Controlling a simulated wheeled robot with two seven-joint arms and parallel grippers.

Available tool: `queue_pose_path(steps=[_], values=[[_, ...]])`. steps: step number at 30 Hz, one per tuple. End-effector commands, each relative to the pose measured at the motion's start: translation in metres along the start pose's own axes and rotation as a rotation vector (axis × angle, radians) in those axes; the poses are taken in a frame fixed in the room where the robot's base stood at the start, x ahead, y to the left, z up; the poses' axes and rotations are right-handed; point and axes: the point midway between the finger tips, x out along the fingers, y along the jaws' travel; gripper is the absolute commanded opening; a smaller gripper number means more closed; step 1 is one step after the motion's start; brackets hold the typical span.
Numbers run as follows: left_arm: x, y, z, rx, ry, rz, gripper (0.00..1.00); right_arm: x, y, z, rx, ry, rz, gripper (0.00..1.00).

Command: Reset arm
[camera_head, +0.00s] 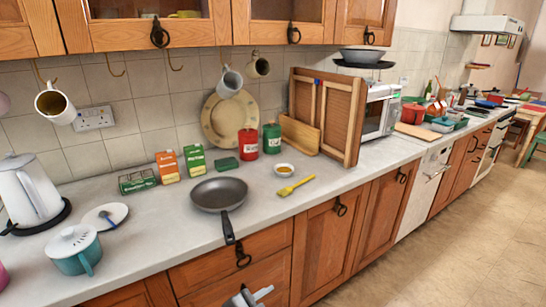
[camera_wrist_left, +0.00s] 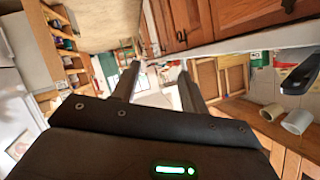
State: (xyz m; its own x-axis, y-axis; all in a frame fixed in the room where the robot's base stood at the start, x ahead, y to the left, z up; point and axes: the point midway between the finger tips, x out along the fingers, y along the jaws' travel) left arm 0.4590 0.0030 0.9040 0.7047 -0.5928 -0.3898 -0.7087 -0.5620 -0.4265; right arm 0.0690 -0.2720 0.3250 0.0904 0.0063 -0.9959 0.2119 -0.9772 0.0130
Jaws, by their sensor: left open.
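My left gripper (camera_head: 250,297) shows only in part at the bottom edge of the head view, in front of the lower drawers and below the countertop edge. In the left wrist view its two dark fingers (camera_wrist_left: 158,82) stand apart with nothing held between them. That view is tilted and looks past the fingers along the cabinets and room. My right gripper is in neither view.
The counter (camera_head: 330,180) is close by, with a frying pan (camera_head: 219,194) whose handle reaches the front edge. A teal pot (camera_head: 74,250), a white kettle (camera_head: 30,190) and a yellow brush (camera_head: 296,186) also stand or lie there. Floor at right (camera_head: 440,240) is clear.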

Motion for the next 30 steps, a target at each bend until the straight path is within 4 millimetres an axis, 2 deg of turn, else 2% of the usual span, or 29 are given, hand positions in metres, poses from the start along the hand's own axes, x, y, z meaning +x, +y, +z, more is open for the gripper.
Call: queue_pose_path(steps=[1, 3, 6, 7, 12, 15, 21, 30], values=[[-0.017, 0.003, 0.039, -0.119, -0.106, -0.028, 0.44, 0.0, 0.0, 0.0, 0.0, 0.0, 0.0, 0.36], [-0.043, 0.006, 0.089, -0.266, -0.255, -0.068, 0.44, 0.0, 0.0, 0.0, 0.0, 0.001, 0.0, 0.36], [-0.083, 0.016, 0.146, -0.429, -0.433, -0.11, 0.44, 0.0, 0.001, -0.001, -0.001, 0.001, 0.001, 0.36], [-0.093, 0.021, 0.159, -0.468, -0.478, -0.118, 0.44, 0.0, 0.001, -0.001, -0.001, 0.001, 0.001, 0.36], [-0.148, 0.045, 0.212, -0.629, -0.68, -0.147, 0.44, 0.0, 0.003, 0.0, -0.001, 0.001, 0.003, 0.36], [-0.178, 0.058, 0.234, -0.706, -0.778, -0.161, 0.44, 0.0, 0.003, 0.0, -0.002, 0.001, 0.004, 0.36], [-0.235, 0.084, 0.266, -0.834, -0.95, -0.185, 0.44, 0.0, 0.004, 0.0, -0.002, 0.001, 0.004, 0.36], [-0.185, 0.112, 0.339, -0.836, -0.982, -0.163, 0.44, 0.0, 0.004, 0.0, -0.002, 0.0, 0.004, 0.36]])
